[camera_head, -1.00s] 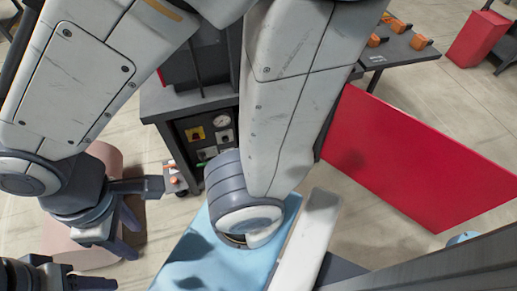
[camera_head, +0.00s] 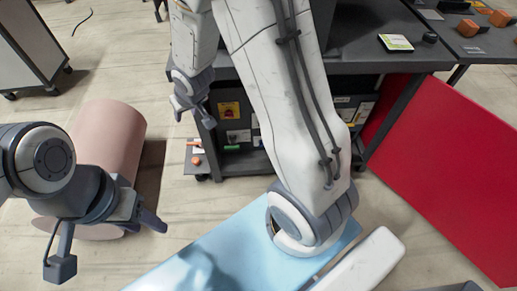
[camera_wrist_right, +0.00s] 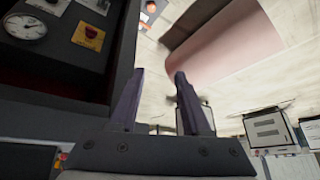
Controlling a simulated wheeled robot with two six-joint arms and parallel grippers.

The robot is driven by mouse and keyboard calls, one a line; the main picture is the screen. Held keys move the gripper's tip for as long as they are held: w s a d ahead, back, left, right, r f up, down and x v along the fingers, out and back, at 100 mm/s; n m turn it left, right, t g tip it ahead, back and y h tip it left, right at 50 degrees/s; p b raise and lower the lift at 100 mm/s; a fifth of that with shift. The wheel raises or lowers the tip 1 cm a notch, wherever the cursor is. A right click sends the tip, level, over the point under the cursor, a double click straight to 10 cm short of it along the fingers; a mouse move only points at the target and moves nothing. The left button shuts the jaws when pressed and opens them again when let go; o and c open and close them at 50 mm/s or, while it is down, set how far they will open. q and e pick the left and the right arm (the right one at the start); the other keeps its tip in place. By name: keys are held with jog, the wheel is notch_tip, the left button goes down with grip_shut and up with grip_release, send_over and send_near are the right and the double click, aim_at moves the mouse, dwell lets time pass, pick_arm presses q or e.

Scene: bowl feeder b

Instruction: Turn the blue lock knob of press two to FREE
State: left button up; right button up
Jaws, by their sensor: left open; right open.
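No blue lock knob can be made out in either view, and I cannot tell which machine is press two. A dark cabinet (camera_head: 350,58) carries a panel with a yellow plate (camera_head: 230,110) and small labels. My right gripper (camera_head: 192,110) is open and empty, at the left of this panel. The right wrist view shows its two fingers (camera_wrist_right: 160,76) apart, beside a dark panel with a gauge (camera_wrist_right: 25,27) and a red knob on a yellow plate (camera_wrist_right: 90,36). My left gripper (camera_head: 106,242) is open and empty, by the pink cylinder (camera_head: 112,135).
A red panel (camera_head: 445,165) stands at the right. A light blue surface (camera_head: 235,250) lies below my right arm. A table (camera_head: 480,42) with orange pieces is at the back right, a grey cabinet (camera_head: 25,50) at the back left.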

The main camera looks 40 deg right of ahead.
jog(key=w+d+f+m+t+b, duration=0.1)
jog(key=w+d+f+m+b, duration=0.15)
jog(key=d+f+b, duration=0.55)
jog(key=w+d+f+m+t+b, duration=0.15)
jog(key=w+d+f, duration=0.25)
jog(key=f, duration=0.8)
jog(key=s+d+f+m+t+h+b, duration=0.25)
jog(key=d+f+b, duration=0.35)
jog(key=f, duration=0.4)
jog(key=s+d+f+m+t+h+b, duration=0.1)
jog(key=s+d+f+m+b, duration=0.2)
jog(key=d+f+b, duration=0.6)
jog(key=s+d+f+m+t+h+b, duration=0.1)
jog(key=s+d+f+m+t+b, duration=0.2)
jog(key=f, duration=0.9)
pick_arm(q)
notch_tip(320, 180, down, 38)
jog(key=b, duration=0.7)
jog(key=shift+r, duration=0.25)
pick_arm(e)
jog(key=d+x, duration=0.1)
jog(key=x, duration=0.9)
jog(key=shift+d+f+g, duration=0.2)
jog(key=shift+f+g, duration=0.15)
jog(key=shift+g, duration=0.05)
jog(key=shift+s, duration=0.1)
